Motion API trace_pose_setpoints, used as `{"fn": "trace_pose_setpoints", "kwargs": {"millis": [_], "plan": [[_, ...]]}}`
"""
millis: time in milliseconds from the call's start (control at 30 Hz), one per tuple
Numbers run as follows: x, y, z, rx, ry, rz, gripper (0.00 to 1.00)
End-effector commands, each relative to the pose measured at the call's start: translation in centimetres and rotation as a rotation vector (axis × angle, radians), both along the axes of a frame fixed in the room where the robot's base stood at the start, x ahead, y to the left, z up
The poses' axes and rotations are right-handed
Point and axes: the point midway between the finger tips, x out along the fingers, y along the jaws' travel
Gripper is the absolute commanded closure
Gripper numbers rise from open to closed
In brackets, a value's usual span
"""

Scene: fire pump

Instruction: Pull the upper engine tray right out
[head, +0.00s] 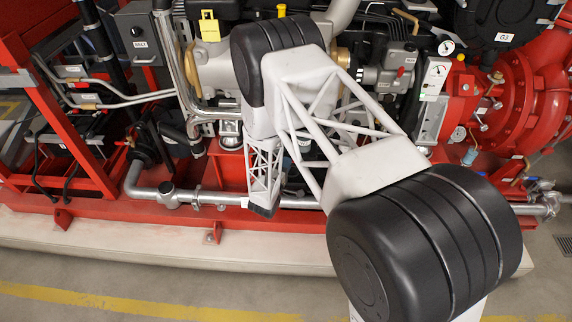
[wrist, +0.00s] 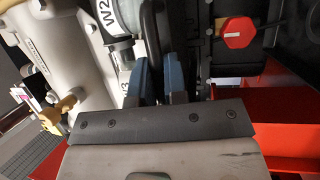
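I cannot make out a thing that is clearly the upper engine tray in either view. In the wrist view, my gripper (wrist: 158,62) shows as two blue fingers a short way apart, pointing up the picture. Black curved parts (wrist: 152,28) show at and beyond the gap between the fingers. I cannot tell whether the fingers touch them or hold anything. In the head view my white and black arm covers the middle of the engine (head: 215,70), and my fingertips cannot be made out.
A silver pipe (head: 150,193) runs low along the red base frame (head: 100,220). A red rack (head: 70,150) stands at the left and a red pump (head: 535,100) at the right. In the wrist view a red knob (wrist: 238,33) is right of the fingers. The floor in front is clear.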

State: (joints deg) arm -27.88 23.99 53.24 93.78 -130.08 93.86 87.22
Motion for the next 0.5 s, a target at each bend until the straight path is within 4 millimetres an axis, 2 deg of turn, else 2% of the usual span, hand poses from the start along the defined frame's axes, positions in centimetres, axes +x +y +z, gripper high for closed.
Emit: {"fn": "trace_pose_setpoints", "kwargs": {"millis": [333, 500], "plan": [[-0.2, 0.0, 0.0, 0.0, 0.0, 0.0, 1.0], [-1.4, 0.0, 0.0, -0.002, 0.002, 0.001, 1.0]]}}
